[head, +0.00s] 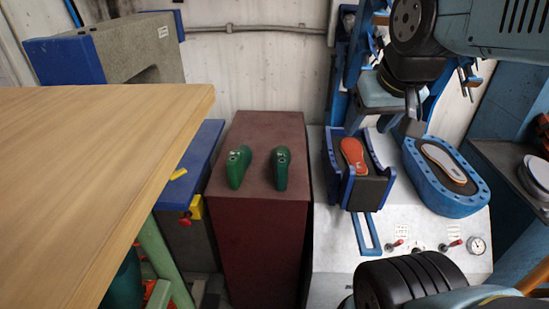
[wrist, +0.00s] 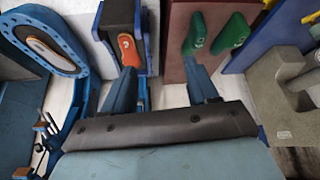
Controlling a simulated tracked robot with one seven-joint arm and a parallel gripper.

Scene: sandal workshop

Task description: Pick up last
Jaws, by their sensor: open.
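Two green lasts stand side by side on top of a dark red-brown box. In the head view the left last (head: 238,166) and the right last (head: 281,169) are apart from each other. The wrist view sees them the other way round, one last (wrist: 196,34) close to a finger and the other (wrist: 231,34) beyond it. My gripper (wrist: 160,68) is open and empty. In the head view it hangs at the upper right, above the press and to the right of the lasts, touching neither.
The red-brown box (head: 258,230) stands between a wooden tabletop (head: 95,170) on the left and the press on the right. The press has a blue-sided holder (head: 337,180) with an orange sole (head: 353,155) and a blue oval tray (head: 450,205) with a pale sole (head: 443,162).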

